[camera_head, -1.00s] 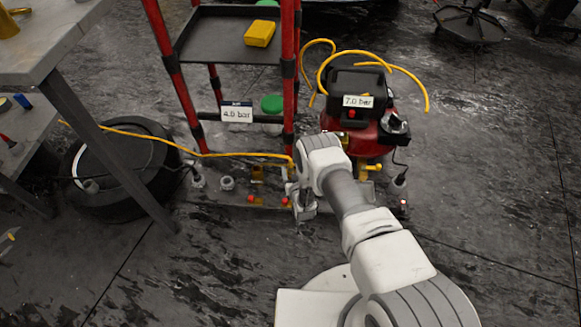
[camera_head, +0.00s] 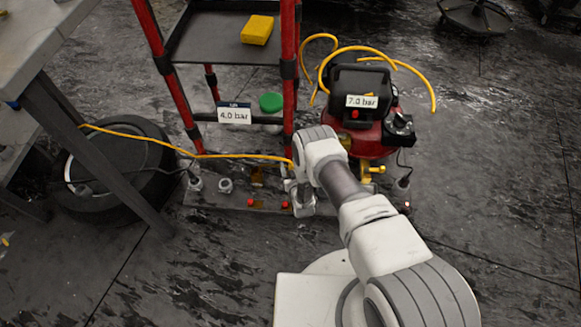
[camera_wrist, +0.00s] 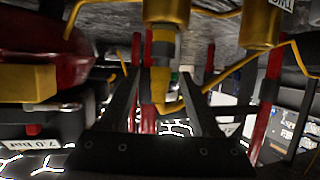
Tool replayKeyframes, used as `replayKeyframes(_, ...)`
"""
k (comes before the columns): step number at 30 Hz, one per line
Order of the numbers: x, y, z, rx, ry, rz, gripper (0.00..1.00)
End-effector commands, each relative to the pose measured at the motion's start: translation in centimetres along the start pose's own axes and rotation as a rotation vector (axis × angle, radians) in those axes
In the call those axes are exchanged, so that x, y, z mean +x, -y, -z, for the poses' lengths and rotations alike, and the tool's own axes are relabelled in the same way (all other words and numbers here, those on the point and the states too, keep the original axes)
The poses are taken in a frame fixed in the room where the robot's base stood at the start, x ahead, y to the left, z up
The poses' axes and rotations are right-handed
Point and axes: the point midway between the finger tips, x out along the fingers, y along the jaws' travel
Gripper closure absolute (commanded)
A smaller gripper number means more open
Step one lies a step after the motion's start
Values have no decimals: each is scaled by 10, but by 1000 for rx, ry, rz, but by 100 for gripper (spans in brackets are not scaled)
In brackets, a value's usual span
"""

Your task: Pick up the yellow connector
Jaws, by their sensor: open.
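A yellow connector with a grey collar (camera_wrist: 162,75) shows in the middle of the wrist view, between the two dark fingers of my gripper (camera_wrist: 164,105). A yellow hose (camera_wrist: 225,72) curves near its end. I cannot tell whether the fingers touch the connector. In the head view, my gripper (camera_head: 302,200) is low at the rail in front of the red-posted rack, and my own arm hides the connector there. The yellow hose (camera_head: 230,156) runs from the left to behind my wrist. My gripper is open.
Another yellow fitting (camera_wrist: 262,25) is close on the right in the wrist view. A red compressor (camera_head: 365,140) labelled 7.0 bar stands right of my gripper. The rack's 4.0 bar sign (camera_head: 234,114) is behind it. A tyre (camera_head: 115,170) lies left. Open floor is at right.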

Motion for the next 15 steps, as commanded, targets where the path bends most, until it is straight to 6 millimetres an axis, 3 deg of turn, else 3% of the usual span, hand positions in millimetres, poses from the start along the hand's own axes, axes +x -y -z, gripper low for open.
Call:
replayKeyframes(7, 0, 0, 0, 0, 0, 0, 38)
replayKeyframes(15, 0, 0, 0, 0, 0, 0, 86)
